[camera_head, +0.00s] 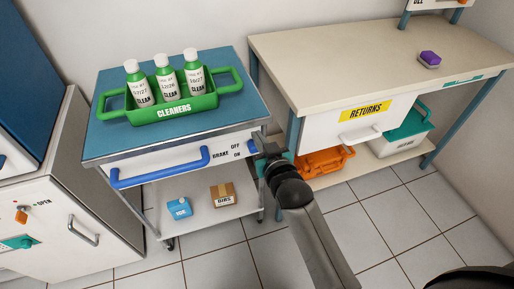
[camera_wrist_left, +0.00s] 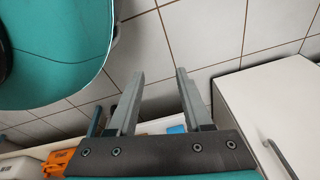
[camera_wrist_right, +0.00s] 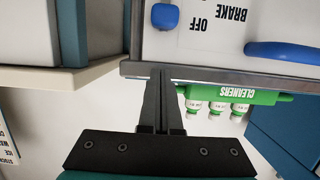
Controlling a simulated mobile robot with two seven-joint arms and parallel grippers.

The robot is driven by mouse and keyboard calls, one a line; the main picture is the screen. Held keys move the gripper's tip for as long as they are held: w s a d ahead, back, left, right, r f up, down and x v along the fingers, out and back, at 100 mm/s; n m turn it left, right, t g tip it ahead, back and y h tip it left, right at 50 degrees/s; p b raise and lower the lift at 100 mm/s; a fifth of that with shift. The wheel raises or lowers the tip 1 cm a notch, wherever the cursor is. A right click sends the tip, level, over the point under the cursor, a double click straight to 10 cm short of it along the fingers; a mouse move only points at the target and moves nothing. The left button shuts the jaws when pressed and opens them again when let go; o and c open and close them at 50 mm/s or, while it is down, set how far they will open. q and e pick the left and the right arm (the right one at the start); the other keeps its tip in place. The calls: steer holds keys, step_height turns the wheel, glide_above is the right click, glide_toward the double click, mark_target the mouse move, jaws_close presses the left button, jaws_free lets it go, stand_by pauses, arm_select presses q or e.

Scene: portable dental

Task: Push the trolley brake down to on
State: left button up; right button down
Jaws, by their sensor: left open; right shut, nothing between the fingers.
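The trolley (camera_head: 130,150) has a blue top and a white front panel with the words BRAKE, OFF and ON. A small blue brake lever (camera_head: 251,146) sits right of these words, about level with OFF. My left gripper (camera_wrist_left: 156,76) is open and empty above the floor.
A green caddy (camera_head: 172,113) with three bottles stands on the trolley. A blue handle (camera_head: 160,172) runs along its front. Two small boxes lie on its lower shelf (camera_head: 202,215). The bench (camera_head: 350,60) with a RETURNS drawer stands right. An orange crate (camera_head: 325,162) sits below it.

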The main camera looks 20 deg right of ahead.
steer(key=shift+w+f, duration=0.15)
steer(key=shift+w, duration=0.4)
steer(key=shift+w+f+b, duration=0.2)
steer(key=shift+f+b, duration=0.1)
steer(key=shift+b, duration=0.05)
arm_select(q)
steer(key=w+d+r+b, duration=0.2)
steer(key=w+d+r, duration=0.1)
steer(key=r, duration=0.1)
steer(key=shift+w+r, duration=0.15)
steer(key=shift+w, duration=0.2)
arm_select(e)
steer(key=shift+s+f, duration=0.1)
steer(key=shift+f, duration=1.6)
arm_select(q)
steer(key=shift+w+d+r+b, duration=0.2)
steer(key=shift+w+r+b, duration=0.15)
steer(key=shift+r, duration=0.4)
steer(key=shift+w+d+r+b, duration=0.15)
steer(key=shift+w+r+b, duration=0.25)
steer(key=shift+r, duration=0.35)
steer(key=shift+w+d+r+b, duration=0.2)
steer(key=shift+w+r+b, duration=0.15)
steer(key=shift+r, duration=0.4)
arm_select(e)
steer(key=shift+f, duration=2.3)
